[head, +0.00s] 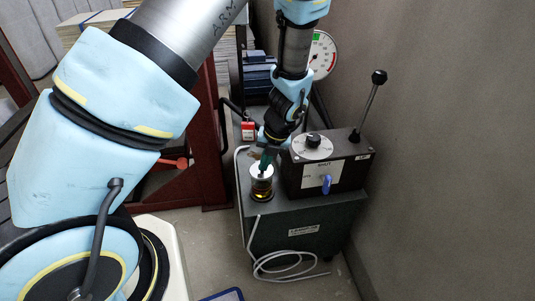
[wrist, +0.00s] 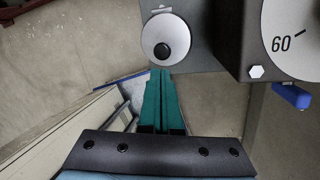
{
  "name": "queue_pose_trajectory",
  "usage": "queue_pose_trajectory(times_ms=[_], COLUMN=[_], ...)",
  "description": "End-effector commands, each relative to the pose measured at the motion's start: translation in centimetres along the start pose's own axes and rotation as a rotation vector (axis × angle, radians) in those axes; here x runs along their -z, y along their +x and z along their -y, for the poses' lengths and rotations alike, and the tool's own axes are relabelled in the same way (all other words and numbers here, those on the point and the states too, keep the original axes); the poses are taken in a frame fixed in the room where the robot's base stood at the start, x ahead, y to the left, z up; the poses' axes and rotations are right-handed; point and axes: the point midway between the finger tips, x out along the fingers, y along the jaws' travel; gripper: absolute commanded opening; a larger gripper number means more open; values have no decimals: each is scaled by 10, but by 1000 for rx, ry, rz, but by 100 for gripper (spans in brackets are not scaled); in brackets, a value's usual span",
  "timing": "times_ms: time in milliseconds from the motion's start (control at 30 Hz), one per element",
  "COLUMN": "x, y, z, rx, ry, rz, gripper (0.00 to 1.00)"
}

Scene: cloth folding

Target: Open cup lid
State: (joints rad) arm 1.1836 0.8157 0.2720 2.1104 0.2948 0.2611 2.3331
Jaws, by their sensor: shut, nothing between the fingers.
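The cup (head: 262,187) is a small dark and amber vessel with a pale round lid (head: 261,170). It stands upright on the grey cabinet top, left of the black control box. In the wrist view the lid (wrist: 167,40) is a white disc with a black knob (wrist: 162,50) near its middle. The lid sits on the cup in the head view. My gripper (head: 266,160) has green fingers, just above the lid. In the wrist view my gripper (wrist: 161,72) is shut and empty, its tips at the disc's near edge. Whether they touch it cannot be told.
A black control box (head: 328,175) with a dial, a blue switch and a tall lever stands close right of the cup. A small red and white box (head: 248,131) is behind. A white cable (head: 285,262) hangs down the cabinet (head: 305,232). A wall rises at right.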

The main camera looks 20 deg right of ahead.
Motion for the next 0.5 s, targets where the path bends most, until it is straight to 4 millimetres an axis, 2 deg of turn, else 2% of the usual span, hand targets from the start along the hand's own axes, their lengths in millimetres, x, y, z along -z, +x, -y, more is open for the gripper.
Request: queue_pose_trajectory(times_ms=[200, 500], x=[0, 0], y=[28, 39], z=[-1, 0], rx=[-1, 1], ry=[-2, -3], rz=[-2, 1], gripper=[0, 0])
